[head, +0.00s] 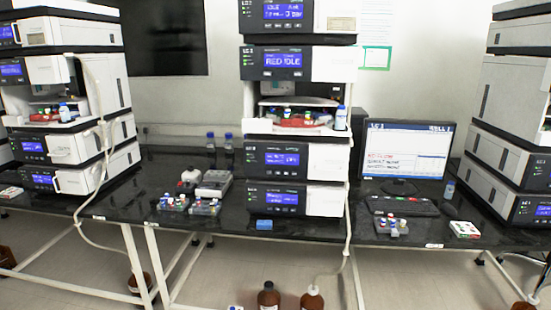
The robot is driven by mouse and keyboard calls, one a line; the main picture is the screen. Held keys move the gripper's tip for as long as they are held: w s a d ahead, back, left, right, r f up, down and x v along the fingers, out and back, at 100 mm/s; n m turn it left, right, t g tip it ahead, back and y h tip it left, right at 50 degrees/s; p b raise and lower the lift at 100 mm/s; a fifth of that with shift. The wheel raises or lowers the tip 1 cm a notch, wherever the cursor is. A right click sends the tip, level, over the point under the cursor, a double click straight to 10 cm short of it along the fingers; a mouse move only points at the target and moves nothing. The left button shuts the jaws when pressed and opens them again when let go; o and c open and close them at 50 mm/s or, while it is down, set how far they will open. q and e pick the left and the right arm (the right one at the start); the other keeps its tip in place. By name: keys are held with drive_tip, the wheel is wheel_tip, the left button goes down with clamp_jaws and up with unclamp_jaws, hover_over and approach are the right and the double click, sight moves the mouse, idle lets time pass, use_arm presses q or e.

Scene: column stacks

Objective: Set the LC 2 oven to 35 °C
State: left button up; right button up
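The middle column stack (290,120) stands on the black bench in the head view. No temperature is readable. The monitor (405,150) right of this stack is lit, with a blue header and blurred text. Neither of my grippers is in view.
Other stacks stand at the left (65,110) and right (505,125). Vial racks (188,204), a keyboard (400,206) and a blue block (264,225) lie on the bench (330,232). Brown bottles (312,299) stand on the floor below, with tubing rising beside the middle stack.

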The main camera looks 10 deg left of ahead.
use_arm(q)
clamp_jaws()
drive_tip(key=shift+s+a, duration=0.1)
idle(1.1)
